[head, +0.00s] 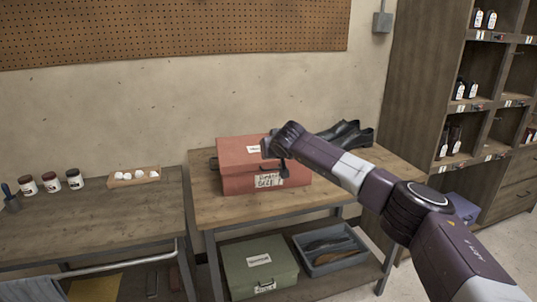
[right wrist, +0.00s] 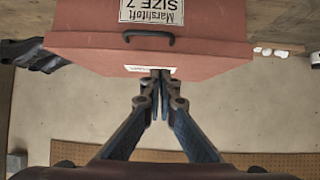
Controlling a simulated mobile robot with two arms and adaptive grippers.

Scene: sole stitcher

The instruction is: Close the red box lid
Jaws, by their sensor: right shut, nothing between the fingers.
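The red box (head: 236,182) stands on the wooden table, with a white label on its front. Its lid (head: 232,147) lies over the top and looks down or nearly so; I cannot tell whether a small gap remains. My right gripper (head: 266,149) is shut and empty at the lid's top, beside the small top label. In the right wrist view the box (right wrist: 90,45) appears upside down, with its dark handle (right wrist: 143,35) and front label. The fingertips (right wrist: 160,73) are at the lid's label; contact is unclear. My left gripper is not in view.
Black shoes (head: 345,134) stand behind my right arm on the table (head: 225,215). A green box (head: 260,268) and a grey tray (head: 333,265) are on the lower shelf. A left bench (head: 95,220) holds jars and a small tray. Shelving stands at right.

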